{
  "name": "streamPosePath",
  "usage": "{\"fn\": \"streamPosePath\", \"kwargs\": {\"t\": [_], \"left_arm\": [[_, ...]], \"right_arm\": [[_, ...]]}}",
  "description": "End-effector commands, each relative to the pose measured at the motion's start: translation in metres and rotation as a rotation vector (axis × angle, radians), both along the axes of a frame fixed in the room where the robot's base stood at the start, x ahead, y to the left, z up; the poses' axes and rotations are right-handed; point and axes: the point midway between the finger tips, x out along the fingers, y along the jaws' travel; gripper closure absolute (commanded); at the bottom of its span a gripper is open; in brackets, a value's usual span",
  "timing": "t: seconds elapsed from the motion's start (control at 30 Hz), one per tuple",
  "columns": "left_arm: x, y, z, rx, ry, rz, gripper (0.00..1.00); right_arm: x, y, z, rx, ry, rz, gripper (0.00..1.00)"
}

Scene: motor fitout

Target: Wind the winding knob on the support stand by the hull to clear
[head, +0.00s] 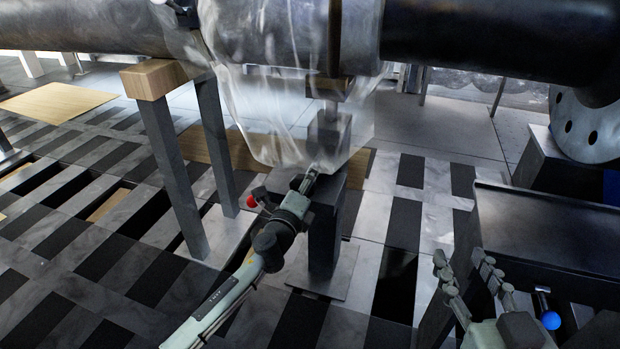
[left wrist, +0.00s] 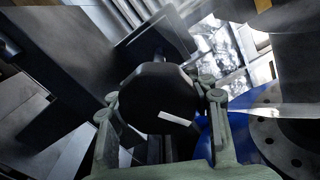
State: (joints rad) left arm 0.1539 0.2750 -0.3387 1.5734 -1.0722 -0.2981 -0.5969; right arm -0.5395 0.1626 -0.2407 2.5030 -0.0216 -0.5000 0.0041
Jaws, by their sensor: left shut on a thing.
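The winding knob (left wrist: 155,98) is a dark, many-sided knob with a white mark, filling the middle of the left wrist view. My left gripper (left wrist: 160,92) has a finger on each side of it and is shut on it. In the head view my left gripper (head: 308,180) is at the top of the dark grey support stand (head: 324,240), under the hull (head: 285,35); the knob is hidden there. The hull is a large dark cylinder, partly wrapped in clear sheeting. My right gripper (head: 470,262) is open and empty at the lower right.
A two-legged trestle with a wooden block (head: 152,80) stands left of the stand. A red ball (head: 250,201) shows beside my left wrist. A dark box-shaped bench (head: 550,230), a blue ball (head: 551,320) and a holed flange (head: 585,128) are at the right.

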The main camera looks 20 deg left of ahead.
Motion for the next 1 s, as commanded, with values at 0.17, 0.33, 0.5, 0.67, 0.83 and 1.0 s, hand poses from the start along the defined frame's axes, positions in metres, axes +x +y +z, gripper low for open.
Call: {"fn": "streamPosePath", "kwargs": {"t": [0.17, 0.33, 0.5, 0.67, 0.83, 1.0], "left_arm": [[0.0, 0.0, -0.001, 0.003, 0.002, 0.0, 0.85], [-0.001, 0.0, -0.001, 0.002, 0.002, 0.0, 0.55], [0.0, 0.0, -0.001, 0.001, 0.001, -0.001, 0.34], [0.0, 0.0, -0.001, 0.001, 0.001, 0.0, 0.29], [-0.001, 0.0, 0.0, 0.0, 0.0, 0.0, 0.29], [-0.015, 0.001, -0.002, 0.001, 0.002, 0.0, 0.29]], "right_arm": [[-0.001, -0.001, -0.003, -0.002, 0.007, -0.001, 0.6], [-0.001, -0.001, -0.003, -0.002, 0.006, -0.001, 0.6], [-0.001, -0.001, -0.002, -0.001, 0.003, -0.001, 0.6], [0.0, -0.001, -0.002, -0.001, 0.002, -0.001, 0.6], [0.002, -0.001, 0.0, -0.003, -0.004, 0.0, 0.6], [0.001, -0.001, 0.0, -0.002, -0.003, -0.001, 0.6]]}}
